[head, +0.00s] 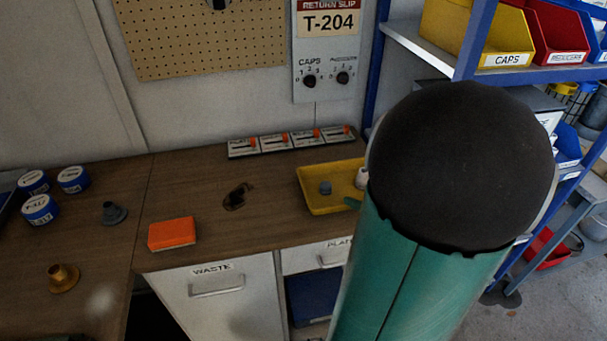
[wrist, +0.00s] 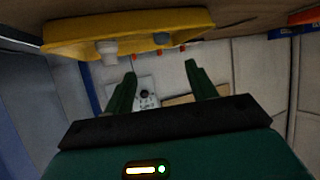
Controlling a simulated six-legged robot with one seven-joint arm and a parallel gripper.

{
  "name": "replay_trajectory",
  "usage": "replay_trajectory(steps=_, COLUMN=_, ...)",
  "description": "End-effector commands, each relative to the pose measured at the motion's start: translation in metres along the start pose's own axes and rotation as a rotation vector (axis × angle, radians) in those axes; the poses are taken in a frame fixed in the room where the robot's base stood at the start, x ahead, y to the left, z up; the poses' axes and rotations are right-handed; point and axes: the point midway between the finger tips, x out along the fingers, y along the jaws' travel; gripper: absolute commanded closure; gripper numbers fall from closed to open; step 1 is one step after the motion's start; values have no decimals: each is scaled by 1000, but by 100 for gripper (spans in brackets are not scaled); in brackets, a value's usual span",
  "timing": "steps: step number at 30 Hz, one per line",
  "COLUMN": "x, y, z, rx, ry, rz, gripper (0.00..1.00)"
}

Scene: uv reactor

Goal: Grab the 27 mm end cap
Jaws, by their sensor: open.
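A yellow tray (head: 312,202) on the bench holds a small grey-blue cap-like piece (head: 325,188) and a white piece (head: 361,178). No size marking is readable, so I cannot tell which is the 27 mm end cap. In the wrist view the tray (wrist: 70,40) is at the top, with the white piece (wrist: 107,52) at left and the grey-blue piece (wrist: 168,43) further right. My gripper (wrist: 159,78) is open and empty, its green fingers pointing toward the tray and apart from both pieces. In the head view my arm hides most of the gripper and the tray's right end.
An orange block (head: 172,234), a grey flanged piece (head: 114,213), a brass flanged piece (head: 63,278) and several blue-and-white tins (head: 40,209) stand left. Switch units (head: 292,141) line the wall. A shelf with a yellow CAPS bin (head: 506,59) is right. The bench's front middle is clear.

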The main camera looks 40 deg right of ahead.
Motion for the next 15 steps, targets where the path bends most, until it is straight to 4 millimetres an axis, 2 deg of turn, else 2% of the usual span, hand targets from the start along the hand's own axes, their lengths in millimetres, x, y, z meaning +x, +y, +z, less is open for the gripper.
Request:
replay_trajectory(steps=2, x=0, y=0, z=5, rx=13, ry=1, rz=-18, gripper=43)
replay_trajectory(steps=5, x=12, y=-1, z=5, rx=14, ry=2, rz=-26, gripper=43)
replay_trajectory(steps=15, x=74, y=-3, z=4, rx=11, ry=2, rz=-22, gripper=43)
